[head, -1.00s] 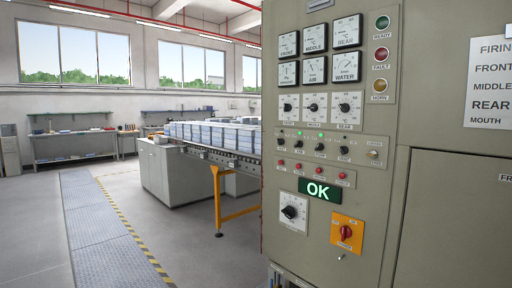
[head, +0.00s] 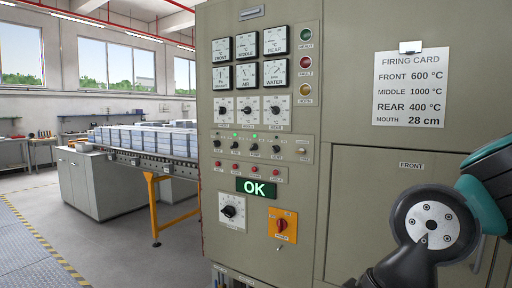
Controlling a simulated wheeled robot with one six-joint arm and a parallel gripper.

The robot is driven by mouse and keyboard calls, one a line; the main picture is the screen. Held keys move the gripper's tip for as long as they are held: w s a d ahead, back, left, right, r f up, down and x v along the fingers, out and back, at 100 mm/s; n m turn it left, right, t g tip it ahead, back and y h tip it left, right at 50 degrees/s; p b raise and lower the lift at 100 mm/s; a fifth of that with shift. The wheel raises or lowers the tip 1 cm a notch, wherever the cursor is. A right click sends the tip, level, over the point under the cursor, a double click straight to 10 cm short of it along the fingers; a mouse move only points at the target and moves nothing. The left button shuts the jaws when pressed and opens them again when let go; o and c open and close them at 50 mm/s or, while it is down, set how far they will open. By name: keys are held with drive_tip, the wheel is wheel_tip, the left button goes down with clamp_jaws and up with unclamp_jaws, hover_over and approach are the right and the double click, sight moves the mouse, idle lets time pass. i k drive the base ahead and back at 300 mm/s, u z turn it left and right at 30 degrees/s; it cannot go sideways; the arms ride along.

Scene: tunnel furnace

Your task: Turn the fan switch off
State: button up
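The grey control panel (head: 308,155) stands in front of me in the head view. A row of small dark toggle switches (head: 235,144) runs across its middle. Their labels are too small to read surely, so I cannot tell which is the fan switch or which way each lever points. Small green lamps glow above the middle of this row. My arm (head: 430,225) enters at the lower right, in front of the panel's right part. My gripper is outside the frame.
Below the toggles are red buttons (head: 235,167), a green OK display (head: 257,188), a white dial (head: 232,211) and an orange plate with a red rotary switch (head: 282,226). Gauges (head: 247,60) and knobs (head: 249,108) sit above. A loaded conveyor (head: 140,153) stands at left.

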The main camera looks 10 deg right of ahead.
sight(235, 145)
drive_tip(key=k, duration=0.65)
drive_tip(key=u, duration=0.65)
drive_tip(key=i, duration=0.6)
drive_tip(key=u, duration=1.05)
drive_tip(key=i, duration=1.4)
drive_tip(key=z, duration=0.9)
drive_tip(key=i, duration=0.65)
drive_tip(key=z, duration=0.55)
